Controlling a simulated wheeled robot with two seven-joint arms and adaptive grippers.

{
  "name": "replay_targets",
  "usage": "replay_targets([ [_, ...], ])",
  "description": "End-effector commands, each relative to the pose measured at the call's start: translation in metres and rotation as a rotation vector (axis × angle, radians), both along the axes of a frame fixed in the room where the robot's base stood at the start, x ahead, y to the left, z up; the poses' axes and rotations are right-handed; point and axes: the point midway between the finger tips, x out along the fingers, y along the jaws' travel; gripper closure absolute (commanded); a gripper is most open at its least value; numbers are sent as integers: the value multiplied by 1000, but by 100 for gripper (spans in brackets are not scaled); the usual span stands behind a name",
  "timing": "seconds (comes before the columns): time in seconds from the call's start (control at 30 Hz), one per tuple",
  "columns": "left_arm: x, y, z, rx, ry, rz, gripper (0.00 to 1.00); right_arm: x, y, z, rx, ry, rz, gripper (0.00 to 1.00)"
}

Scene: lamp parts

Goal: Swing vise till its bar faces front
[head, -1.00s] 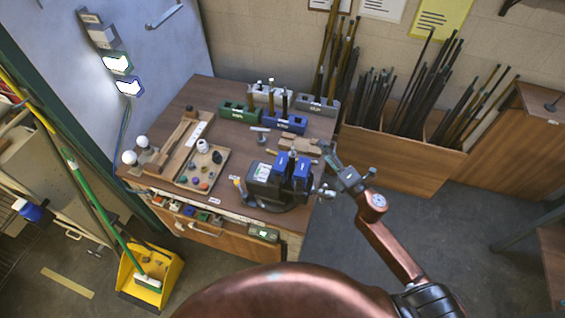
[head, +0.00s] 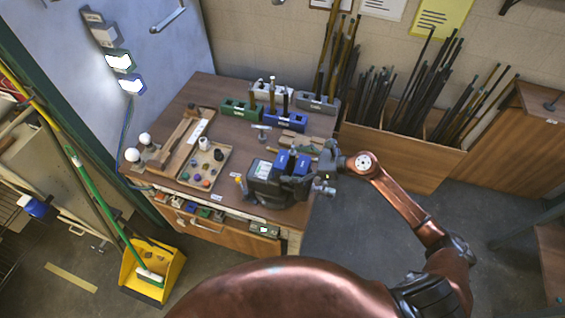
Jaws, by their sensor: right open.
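The vise (head: 264,187) stands near the right front corner of the wooden bench (head: 178,103). Its body is black, with blue jaw faces (head: 283,161) on top. Its screw end with the metal bar (head: 324,189) points to the right, over the bench's right edge. My right gripper (head: 322,166) is open at the right end of the vise, just behind the bar. Its fingers overlap the vise in this view, so I cannot tell whether they touch it. My left gripper is out of view.
Blue (head: 285,122) and green (head: 238,110) holders stand at the back of the bench. A tray of small knobs (head: 222,153) is left of the vise. A wooden bin of rods (head: 400,160) stands behind right. Open floor lies right of the bench.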

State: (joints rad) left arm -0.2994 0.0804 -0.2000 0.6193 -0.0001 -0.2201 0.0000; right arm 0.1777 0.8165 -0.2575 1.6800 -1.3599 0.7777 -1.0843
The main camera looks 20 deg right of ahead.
Motion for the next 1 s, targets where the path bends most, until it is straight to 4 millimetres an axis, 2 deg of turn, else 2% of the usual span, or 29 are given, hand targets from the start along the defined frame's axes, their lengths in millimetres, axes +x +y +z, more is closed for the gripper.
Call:
replay_targets([
  [0.1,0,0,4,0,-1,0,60,9,14,-5,2,0,1,13],
  [0.23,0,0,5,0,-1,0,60,16,24,-10,3,1,0,13],
  [0.6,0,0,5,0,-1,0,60,18,27,-14,2,1,-1,14],
  [1.0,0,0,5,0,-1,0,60,18,27,-13,2,2,-1,41],
])
